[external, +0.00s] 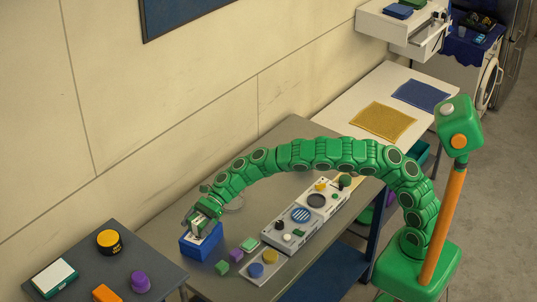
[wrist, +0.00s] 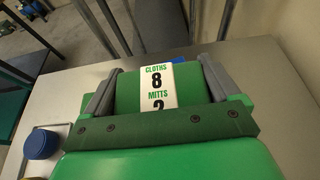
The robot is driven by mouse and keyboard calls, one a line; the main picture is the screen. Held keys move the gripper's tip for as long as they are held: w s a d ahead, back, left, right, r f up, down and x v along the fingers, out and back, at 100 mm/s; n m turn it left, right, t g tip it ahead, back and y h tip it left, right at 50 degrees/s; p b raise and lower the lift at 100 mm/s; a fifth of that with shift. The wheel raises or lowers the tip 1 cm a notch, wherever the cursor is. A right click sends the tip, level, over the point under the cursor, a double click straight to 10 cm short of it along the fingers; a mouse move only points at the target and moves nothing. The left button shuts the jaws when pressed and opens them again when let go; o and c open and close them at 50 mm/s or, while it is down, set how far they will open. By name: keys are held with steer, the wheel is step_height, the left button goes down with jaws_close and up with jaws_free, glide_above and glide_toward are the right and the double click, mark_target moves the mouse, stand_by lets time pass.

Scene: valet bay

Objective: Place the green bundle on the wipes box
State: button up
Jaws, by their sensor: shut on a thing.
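My gripper (external: 203,226) is low over a blue box (external: 201,246) on the grey table; I take this for the wipes box. In the wrist view my gripper (wrist: 158,85) has its grey fingers on either side of a green bundle (wrist: 127,92). The bundle carries a white label reading "CLOTHS 8 MITTS 2". In the external view my gripper mostly hides the bundle, and a pale patch shows between the fingers. Only a bit of blue (wrist: 183,60) shows behind the bundle in the wrist view. I cannot tell whether the bundle touches the box.
Right of the box are a green block (external: 222,267), a purple block (external: 237,255) and a small tray (external: 279,277) with round pieces. A pale panel (external: 291,243) with knobs stands behind them. A dark side table (external: 88,252) holds several items at left.

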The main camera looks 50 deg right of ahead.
steer(key=o, duration=0.8)
steer(key=shift+f, duration=0.1)
steer(key=shift+o, duration=0.2)
steer(key=shift+d+r, duration=0.35)
steer(key=shift+d, duration=0.05)
steer(key=v, duration=1.1)
